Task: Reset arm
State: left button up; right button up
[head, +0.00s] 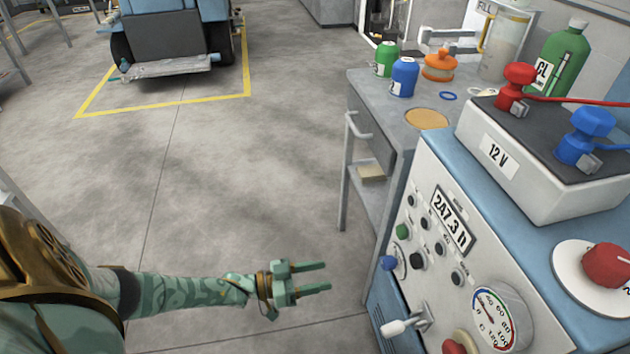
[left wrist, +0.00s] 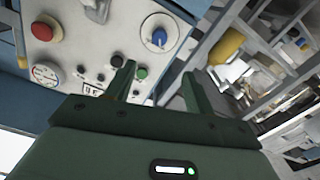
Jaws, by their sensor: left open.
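My left gripper (head: 310,277) is at the lower middle of the head view, its two green fingers apart and pointing right. Nothing is between them. It is over the floor, left of and apart from the control panel (head: 428,262). In the left wrist view the open fingers (left wrist: 160,88) point toward the same panel, with its knobs and buttons beyond them. My left arm comes in from the lower left, stretched out. My right gripper does not show in either view.
A metal cart (head: 352,103) with green and blue bottles stands behind the panel. A 12 V battery box (head: 497,155) with red and blue clamps sits on the blue machine. A vehicle (head: 168,30) is parked at the back.

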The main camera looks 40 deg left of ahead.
pick_arm(q)
jog(key=shift+f, duration=0.1)
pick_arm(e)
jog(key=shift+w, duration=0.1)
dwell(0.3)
